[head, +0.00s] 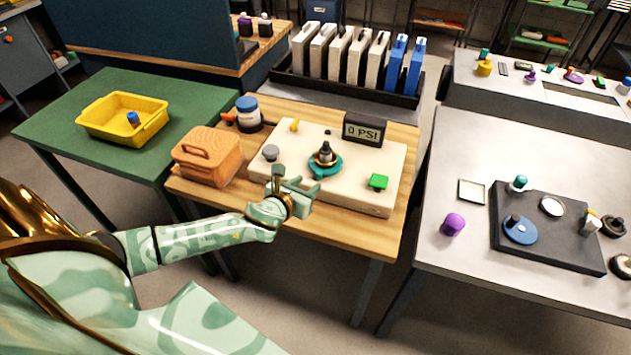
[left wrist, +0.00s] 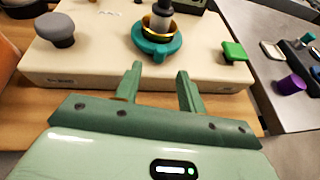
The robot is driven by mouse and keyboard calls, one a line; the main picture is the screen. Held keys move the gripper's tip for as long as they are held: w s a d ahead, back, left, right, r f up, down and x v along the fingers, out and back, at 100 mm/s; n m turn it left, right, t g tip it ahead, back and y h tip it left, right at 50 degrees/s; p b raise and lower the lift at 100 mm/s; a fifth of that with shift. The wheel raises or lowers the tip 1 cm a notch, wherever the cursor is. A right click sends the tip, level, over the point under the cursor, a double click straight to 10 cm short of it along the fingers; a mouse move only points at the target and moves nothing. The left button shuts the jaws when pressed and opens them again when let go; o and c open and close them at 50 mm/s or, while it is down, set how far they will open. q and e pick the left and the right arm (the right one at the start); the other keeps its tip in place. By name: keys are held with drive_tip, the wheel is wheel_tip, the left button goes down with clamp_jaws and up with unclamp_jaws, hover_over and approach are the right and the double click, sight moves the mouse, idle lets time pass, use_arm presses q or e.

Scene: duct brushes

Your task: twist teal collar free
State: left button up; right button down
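The teal collar (head: 325,165) sits on the cream panel box (head: 350,200), around the base of a dark upright fitting (head: 325,151) with a brass ring. In the left wrist view the teal collar (left wrist: 157,45) lies beyond my fingertips, with a lug on its near side. My left gripper (head: 297,188) is in front of the collar, over the box's near edge. In the left wrist view my left gripper (left wrist: 160,72) has its two fingers apart with nothing between them. My right gripper does not show.
On the box are a grey knob (head: 270,152), a green block (head: 377,182) and a display reading 0 PSI (head: 363,130). An orange wooden box (head: 207,157) stands left. A yellow bin (head: 122,118) sits on the green table. A rack of white and blue panels stands behind.

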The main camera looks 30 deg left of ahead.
sight(317, 176)
use_arm(q)
drive_tip(key=b+x, duration=0.1)
drive_tip(key=x, duration=0.3)
drive_tip(key=shift+w+f, duration=0.25)
drive_tip(key=shift+w+a+f, duration=0.1)
drive_tip(key=shift+w, duration=0.35)
clamp_jaws()
